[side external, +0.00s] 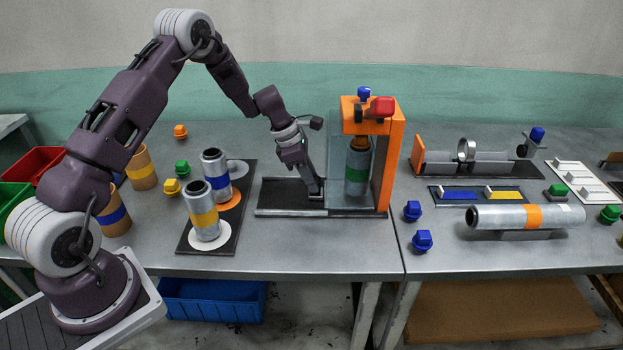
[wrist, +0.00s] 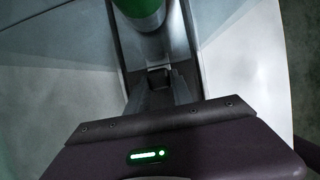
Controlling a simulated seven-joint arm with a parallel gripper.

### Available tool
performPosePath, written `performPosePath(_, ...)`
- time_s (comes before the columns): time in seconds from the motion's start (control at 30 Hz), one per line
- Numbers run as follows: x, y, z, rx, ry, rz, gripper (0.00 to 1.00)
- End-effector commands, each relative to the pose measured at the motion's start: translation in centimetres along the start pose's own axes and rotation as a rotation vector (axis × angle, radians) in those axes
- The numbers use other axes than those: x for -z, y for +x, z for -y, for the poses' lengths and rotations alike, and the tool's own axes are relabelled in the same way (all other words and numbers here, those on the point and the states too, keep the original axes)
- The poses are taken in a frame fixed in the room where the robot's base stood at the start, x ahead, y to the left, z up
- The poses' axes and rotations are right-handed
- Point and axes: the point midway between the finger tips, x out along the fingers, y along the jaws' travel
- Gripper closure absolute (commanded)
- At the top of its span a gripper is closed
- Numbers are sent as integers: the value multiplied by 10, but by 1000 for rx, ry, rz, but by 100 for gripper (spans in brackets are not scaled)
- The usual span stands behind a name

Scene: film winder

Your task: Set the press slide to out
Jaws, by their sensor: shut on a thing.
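The press (side external: 391,150) has an orange frame, a red block on top and a clear panel on its left side. A silver roll with a green band (side external: 357,172) stands upright inside it; its green band also shows at the top of the wrist view (wrist: 136,8). A dark track (side external: 280,196) runs left from under the press. My gripper (side external: 318,192) is low over this track, just left of the roll. In the wrist view my gripper (wrist: 159,84) is shut on the small dark handle of the press slide (wrist: 158,75). The slide's plate is mostly hidden.
The track left of my gripper is clear. Farther left, a dark board (side external: 190,240) carries silver rolls with a blue band (side external: 216,175) and a yellow band (side external: 202,213). Blue knobs (side external: 412,211) lie right of the press. The orange frame and clear panel stand close to my gripper.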

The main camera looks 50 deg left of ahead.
Motion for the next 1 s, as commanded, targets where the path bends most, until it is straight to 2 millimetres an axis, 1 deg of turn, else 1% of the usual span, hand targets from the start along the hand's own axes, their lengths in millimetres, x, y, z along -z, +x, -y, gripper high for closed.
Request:
performPosePath(0.27,0,-1,-1,-2,1,0,100)
performPosePath(0.37,4,-2,-1,-2,0,0,100)
performPosePath(0.47,16,-8,-2,-2,-3,1,100)
performPosePath(0.7,56,-24,-2,-3,-5,0,100)
performPosePath(0.8,69,-29,-2,-3,-3,0,100)
performPosePath(0.9,77,-32,-2,-3,-2,-1,100)
performPosePath(1.0,80,-34,-1,-4,0,-1,100)
